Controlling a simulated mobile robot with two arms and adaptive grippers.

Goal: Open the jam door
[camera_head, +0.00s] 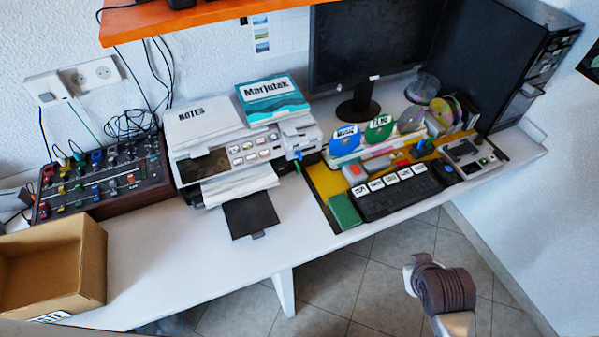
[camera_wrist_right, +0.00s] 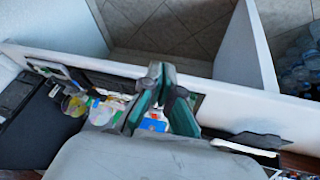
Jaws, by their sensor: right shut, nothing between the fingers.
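The white printer (camera_head: 245,145) stands on the desk, with a dark front panel, a row of buttons, white paper sticking out and a black flap (camera_head: 250,213) lying out in front. I cannot tell which part of it is the jam door. In the right wrist view the black flap (camera_wrist_right: 258,141) shows at the right, with the printer mostly cut off or hidden. My right gripper (camera_wrist_right: 160,72) is shut and empty, apart from the printer. In the head view only part of my right arm shows, in front of the desk at the lower right. My left gripper is not in view.
A notes stack (camera_head: 203,120) and a Marjutak book (camera_head: 272,98) lie on the printer. A mixer (camera_head: 105,180) and a cardboard box (camera_head: 80,235) stand left. A keyboard (camera_head: 398,192), discs (camera_head: 423,88) and monitor (camera_head: 370,45) are right. An orange shelf (camera_head: 190,22) hangs above.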

